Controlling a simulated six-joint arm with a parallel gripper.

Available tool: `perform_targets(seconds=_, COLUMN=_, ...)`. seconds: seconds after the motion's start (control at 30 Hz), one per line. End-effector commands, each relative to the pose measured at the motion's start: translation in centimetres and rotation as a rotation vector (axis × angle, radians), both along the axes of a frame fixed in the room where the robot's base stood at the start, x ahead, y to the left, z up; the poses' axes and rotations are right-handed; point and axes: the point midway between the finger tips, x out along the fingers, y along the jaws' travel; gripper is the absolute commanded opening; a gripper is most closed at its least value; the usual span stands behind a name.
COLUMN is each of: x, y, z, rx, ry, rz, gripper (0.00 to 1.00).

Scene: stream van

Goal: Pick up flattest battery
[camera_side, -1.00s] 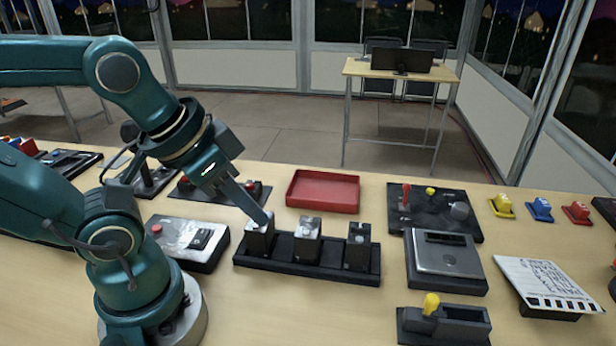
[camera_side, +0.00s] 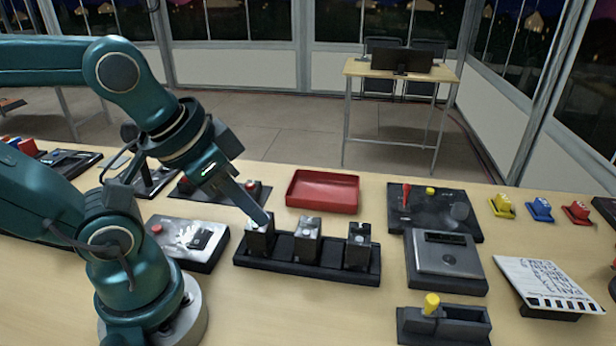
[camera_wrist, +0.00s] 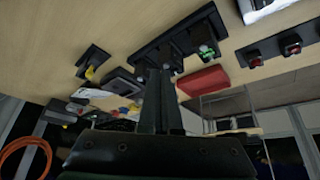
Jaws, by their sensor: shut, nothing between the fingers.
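Three dark upright battery blocks stand in a long black rack (camera_side: 320,268): a left one (camera_side: 260,240), a middle one (camera_side: 308,242) and a right one (camera_side: 358,248). They have pale, metallic-looking tops. My gripper (camera_side: 264,219) is shut and empty, its tips at the top of the left battery; whether they touch it I cannot tell. In the wrist view my shut fingers (camera_wrist: 158,75) point toward the rack (camera_wrist: 150,50), and a green spot (camera_wrist: 205,50) shows on one block. No charge level can be read.
A red tray (camera_side: 323,190) lies behind the rack. A silver device with a display (camera_side: 445,262) stands to the right, with a black holder with a yellow knob (camera_side: 445,325) in front. A white-topped box (camera_side: 190,243) is on the left. Bare table lies in front of the rack.

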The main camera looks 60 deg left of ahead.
Motion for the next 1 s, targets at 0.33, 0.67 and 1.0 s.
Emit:
perform_targets(seconds=0.33, x=0.0, y=0.0, z=0.0, rx=0.0, ry=0.0, rz=0.0, gripper=0.82)
perform_targets(seconds=0.67, x=-0.2, y=0.9, z=0.0, rx=0.077, ry=0.013, rz=-0.062, gripper=0.82)
perform_targets(seconds=1.0, x=1.8, y=6.0, z=0.3, rx=0.528, ry=0.221, rz=-0.401, gripper=0.82)
